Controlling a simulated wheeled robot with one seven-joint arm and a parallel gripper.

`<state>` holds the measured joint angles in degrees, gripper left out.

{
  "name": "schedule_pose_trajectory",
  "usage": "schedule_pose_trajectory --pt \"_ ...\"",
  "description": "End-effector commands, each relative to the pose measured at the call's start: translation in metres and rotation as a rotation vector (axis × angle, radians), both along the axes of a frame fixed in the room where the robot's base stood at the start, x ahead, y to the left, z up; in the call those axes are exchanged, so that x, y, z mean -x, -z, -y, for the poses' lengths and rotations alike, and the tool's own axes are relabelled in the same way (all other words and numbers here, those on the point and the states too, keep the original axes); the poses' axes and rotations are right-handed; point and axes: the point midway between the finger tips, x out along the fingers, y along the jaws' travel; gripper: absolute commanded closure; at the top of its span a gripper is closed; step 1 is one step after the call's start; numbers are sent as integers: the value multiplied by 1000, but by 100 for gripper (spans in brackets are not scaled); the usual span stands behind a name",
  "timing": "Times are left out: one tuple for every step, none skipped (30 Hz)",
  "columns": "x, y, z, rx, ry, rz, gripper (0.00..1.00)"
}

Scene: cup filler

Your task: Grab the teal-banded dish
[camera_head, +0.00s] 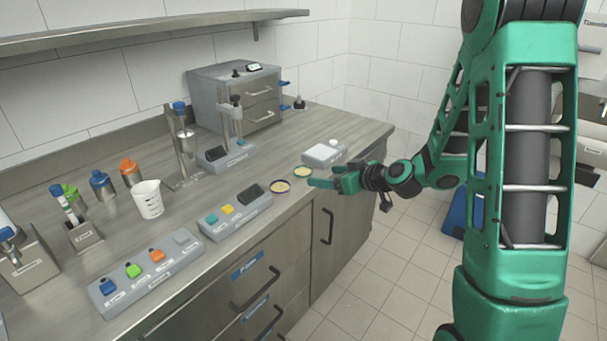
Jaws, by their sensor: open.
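Two small round dishes with tan contents lie near the front edge of the counter. The farther one, with a teal-green rim, is the teal-banded dish (303,171). The nearer one is a dark-blue-rimmed dish (281,187). My gripper (321,177) is open and points left, just to the right of the teal-banded dish. One finger reaches toward the gap between the two dishes. The teal-banded dish appears free of the fingers, though contact is hard to judge at this size.
A white-topped device (323,153) stands just behind my gripper. A button panel (236,209) lies left of the dishes, with a white cup (148,199) beyond it. A grey drawer cabinet (236,97) and a stand (231,125) are at the back. Counter space behind the dishes is clear.

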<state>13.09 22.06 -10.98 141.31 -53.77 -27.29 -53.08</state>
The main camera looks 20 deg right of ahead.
Motion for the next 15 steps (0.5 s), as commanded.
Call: schedule_pose_trajectory --pt "-4 1 0 -8 8 17 31" --pt "-7 1 0 -10 12 27 31" --pt "-10 1 0 -13 15 37 31" --pt "-12 1 0 -14 17 43 31" --pt "-15 1 -1 -14 18 46 31" --pt "-19 3 -3 -14 18 48 31" --pt "-22 5 -5 -15 18 49 31" --pt "-26 6 -7 -15 18 50 31" --pt "-32 8 -9 -14 18 51 31" --pt "-35 11 -11 -14 17 50 31" --pt "-39 12 -13 -15 18 49 31" --pt "-44 14 -14 -15 18 49 31" --pt "-47 16 -15 -14 18 50 31" --pt "-50 17 -16 -14 19 50 31" --pt "-53 18 -18 -14 19 50 31"
